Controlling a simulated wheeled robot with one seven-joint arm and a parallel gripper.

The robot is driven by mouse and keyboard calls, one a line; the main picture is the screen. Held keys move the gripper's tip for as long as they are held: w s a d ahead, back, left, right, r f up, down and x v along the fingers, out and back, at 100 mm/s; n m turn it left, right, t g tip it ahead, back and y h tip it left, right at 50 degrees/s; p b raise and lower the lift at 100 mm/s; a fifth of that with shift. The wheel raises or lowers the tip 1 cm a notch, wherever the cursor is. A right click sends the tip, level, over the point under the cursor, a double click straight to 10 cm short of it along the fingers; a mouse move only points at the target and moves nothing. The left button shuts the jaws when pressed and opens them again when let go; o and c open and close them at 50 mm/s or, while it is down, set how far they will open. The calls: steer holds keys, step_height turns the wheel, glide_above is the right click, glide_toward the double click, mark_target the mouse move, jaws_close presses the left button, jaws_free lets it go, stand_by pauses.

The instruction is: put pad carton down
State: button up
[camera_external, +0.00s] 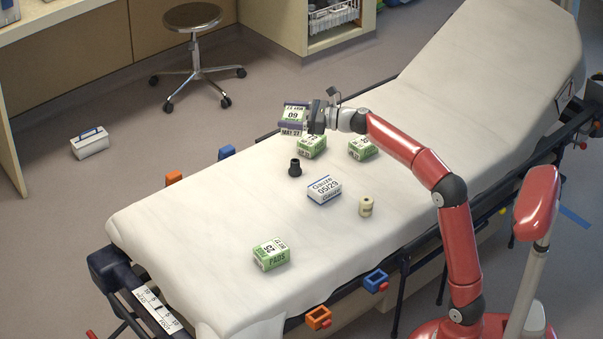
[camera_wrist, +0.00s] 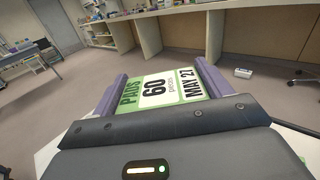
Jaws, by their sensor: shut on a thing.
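My gripper (camera_external: 294,117) is shut on a green and white pad carton (camera_external: 292,116) and holds it up near the far side of the stretcher. The stretcher (camera_external: 230,200) has a white sheet. Below and just beside the held carton stands another green and white carton (camera_external: 312,147). A similar carton (camera_external: 362,148) is to its right, and one more (camera_external: 271,254) lies near the front. The gap between the held carton and the sheet is hard to judge.
A gauze box (camera_external: 324,191), a black cone-like piece (camera_external: 295,168) and a cream roll (camera_external: 366,206) are on the sheet's middle. The sheet's left part is clear. On the floor are a stool (camera_external: 193,50) and a white box (camera_external: 90,143); the latter also shows in the wrist view (camera_wrist: 243,73).

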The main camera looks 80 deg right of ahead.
steer(key=w+a+f+n+g+y, duration=0.1)
steer(key=w+a+f+n+y, duration=0.2)
steer(key=w+a, duration=0.6)
steer(key=w+a+n+y, duration=0.2)
steer(key=w+a+y, duration=0.3)
steer(key=w+a, duration=0.5)
step_height(320, 180, down, 15)
steer(key=b, duration=0.5)
steer(key=shift+s+d+b, duration=0.1)
steer(key=shift+b, duration=0.2)
steer(key=shift+f+b, duration=0.65)
steer(key=shift+f, duration=1.75)
steer(key=shift+f, duration=0.15)
steer(key=o, duration=1.1)
